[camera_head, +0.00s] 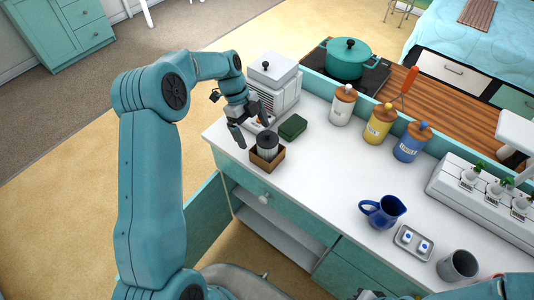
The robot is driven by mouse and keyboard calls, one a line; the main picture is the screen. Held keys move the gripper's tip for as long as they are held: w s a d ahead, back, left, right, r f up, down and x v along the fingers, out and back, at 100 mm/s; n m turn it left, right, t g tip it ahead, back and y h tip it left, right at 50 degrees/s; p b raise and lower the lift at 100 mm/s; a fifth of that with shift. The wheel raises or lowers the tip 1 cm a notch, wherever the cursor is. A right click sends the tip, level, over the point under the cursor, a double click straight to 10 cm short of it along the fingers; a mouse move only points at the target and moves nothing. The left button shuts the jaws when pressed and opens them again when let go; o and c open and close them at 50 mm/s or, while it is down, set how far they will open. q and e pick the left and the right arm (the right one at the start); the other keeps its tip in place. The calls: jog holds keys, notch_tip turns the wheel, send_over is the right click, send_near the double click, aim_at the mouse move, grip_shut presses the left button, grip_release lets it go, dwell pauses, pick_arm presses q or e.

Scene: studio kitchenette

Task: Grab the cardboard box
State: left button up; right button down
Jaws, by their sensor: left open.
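The small brown cardboard box (278,163) stands open-topped on the white counter, near its left front edge. A dark ribbed cylinder with a light top (267,143) stands in it and hides much of its inside. My left gripper (253,134) is open and empty, pointing down just behind and to the left of the box. Its fingers look close to the cylinder, but I cannot tell whether they touch it. My right arm shows only in part at the bottom right edge, with a small dark part of its gripper (371,295) cut off by the frame.
A green sponge-like block (292,127) lies just behind the box, and a white appliance (273,84) stands behind my gripper. Lidded jars (342,105) line the back. A blue pitcher (382,211), small tray (413,243) and grey cup (457,267) stand right. The middle counter is clear.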

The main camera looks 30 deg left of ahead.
pick_arm(q)
jog(key=x, duration=0.2)
jog(key=p+x, duration=0.1)
jog(key=x, duration=0.1)
jog(key=shift+d+p, duration=0.3)
jog(key=shift+d, duration=0.05)
jog(key=shift+s+d+f, duration=0.1)
jog(key=shift+f, duration=0.3)
jog(key=shift+c, duration=0.3)
jog(key=c, duration=0.7)
